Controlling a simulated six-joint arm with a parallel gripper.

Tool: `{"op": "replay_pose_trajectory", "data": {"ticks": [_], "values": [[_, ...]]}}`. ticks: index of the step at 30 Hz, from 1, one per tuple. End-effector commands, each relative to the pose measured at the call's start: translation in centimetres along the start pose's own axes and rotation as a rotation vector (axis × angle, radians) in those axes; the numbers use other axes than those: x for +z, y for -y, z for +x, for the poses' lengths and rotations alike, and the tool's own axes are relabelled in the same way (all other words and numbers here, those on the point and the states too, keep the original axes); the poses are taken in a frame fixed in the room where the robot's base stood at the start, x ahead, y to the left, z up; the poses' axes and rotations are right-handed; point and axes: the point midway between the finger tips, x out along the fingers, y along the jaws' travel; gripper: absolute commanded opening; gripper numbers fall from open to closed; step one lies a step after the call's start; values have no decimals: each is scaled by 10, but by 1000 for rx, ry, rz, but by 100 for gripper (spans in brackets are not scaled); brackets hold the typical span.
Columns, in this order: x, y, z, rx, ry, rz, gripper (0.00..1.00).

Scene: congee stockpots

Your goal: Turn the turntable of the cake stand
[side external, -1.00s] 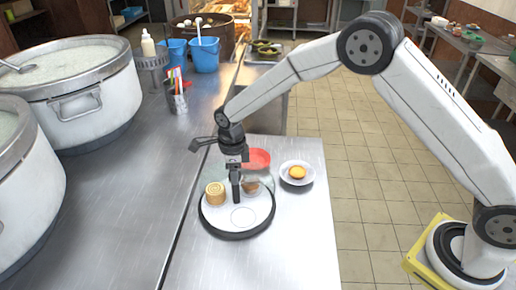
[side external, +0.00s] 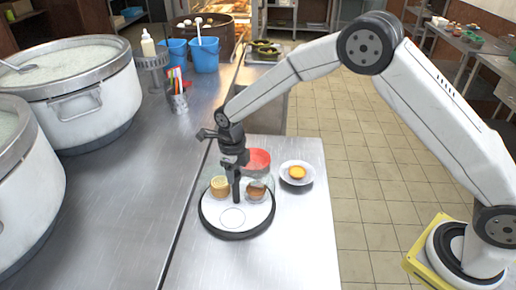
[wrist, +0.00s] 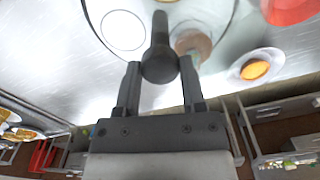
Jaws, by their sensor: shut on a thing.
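The cake stand's turntable (side external: 258,216) is a round white plate with a black rim on the metal table in the side view. A dark upright post (side external: 236,193) rises near its middle; it also shows in the wrist view (wrist: 160,45). My gripper (side external: 235,174) is above the turntable, its jaws shut on the post's top, one finger on each side in the wrist view (wrist: 160,70). A tan rolled cake (side external: 220,187) sits left of the post, and a brown item in a clear cup (side external: 256,191) right of it. A pale circle (side external: 232,217) lies in front.
A red bowl (side external: 258,160) stands just behind the turntable. A white plate with an orange-yellow item (side external: 297,173) is to its right. Large steel pots (side external: 100,105) stand at the left. The table in front of the turntable is clear.

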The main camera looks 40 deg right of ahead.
Motion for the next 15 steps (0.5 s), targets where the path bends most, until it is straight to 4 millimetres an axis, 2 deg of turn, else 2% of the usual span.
{"op": "replay_pose_trajectory", "data": {"ticks": [15], "values": [[-1, 0, 0, 0, -4, 77, 0]]}}
